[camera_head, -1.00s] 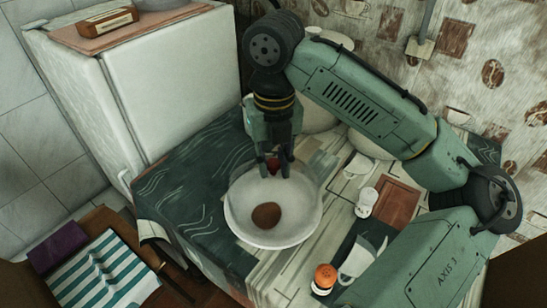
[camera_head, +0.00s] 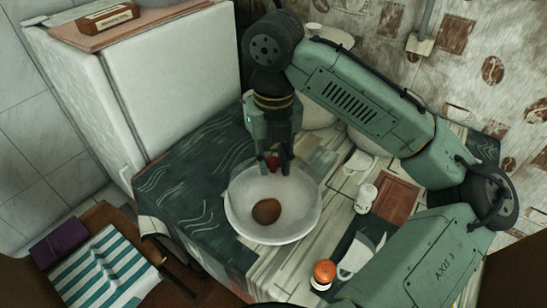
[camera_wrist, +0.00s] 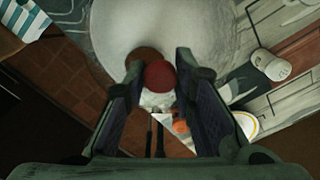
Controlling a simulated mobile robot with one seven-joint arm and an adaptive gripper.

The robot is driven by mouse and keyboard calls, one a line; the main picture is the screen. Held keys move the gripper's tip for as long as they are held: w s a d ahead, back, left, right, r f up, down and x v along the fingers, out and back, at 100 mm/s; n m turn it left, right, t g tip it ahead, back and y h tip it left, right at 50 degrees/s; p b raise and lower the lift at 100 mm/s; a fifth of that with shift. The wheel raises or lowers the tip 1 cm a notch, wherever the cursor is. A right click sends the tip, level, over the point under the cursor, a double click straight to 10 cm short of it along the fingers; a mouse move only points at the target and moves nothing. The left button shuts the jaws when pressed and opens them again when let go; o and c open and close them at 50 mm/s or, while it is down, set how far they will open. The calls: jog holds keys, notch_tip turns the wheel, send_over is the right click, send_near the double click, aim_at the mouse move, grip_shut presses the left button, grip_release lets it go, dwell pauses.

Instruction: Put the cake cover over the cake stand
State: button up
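The cake cover is see-through and faint, with a red knob (camera_head: 272,162) on top; the knob also shows in the wrist view (camera_wrist: 159,75). Its clear wall is hard to make out. A wide white dish, which I take for the cake stand (camera_head: 300,222), stands on the table below, with a brown round thing (camera_head: 266,211) in its middle. My gripper (camera_head: 275,168) points down above the far part of the dish. Its fingers sit on both sides of the knob and look closed on it. I cannot tell whether the cover's rim touches the stand.
An orange-topped shaker (camera_head: 324,274), a white shaker (camera_head: 366,197) and a brown board (camera_head: 396,200) are right of the dish. A white fridge (camera_head: 175,80) stands at the back left. A striped cloth (camera_head: 100,272) lies on a lower seat at the front left.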

jog(key=o, duration=0.5)
jog(key=shift+o, duration=0.5)
jog(key=o, duration=0.4)
jog(key=shift+r, duration=0.15)
notch_tip(320, 180, up, 2)
jog(key=shift+r+p, duration=0.25)
jog(key=shift+p, duration=1)
jog(key=shift+r, duration=2.15)
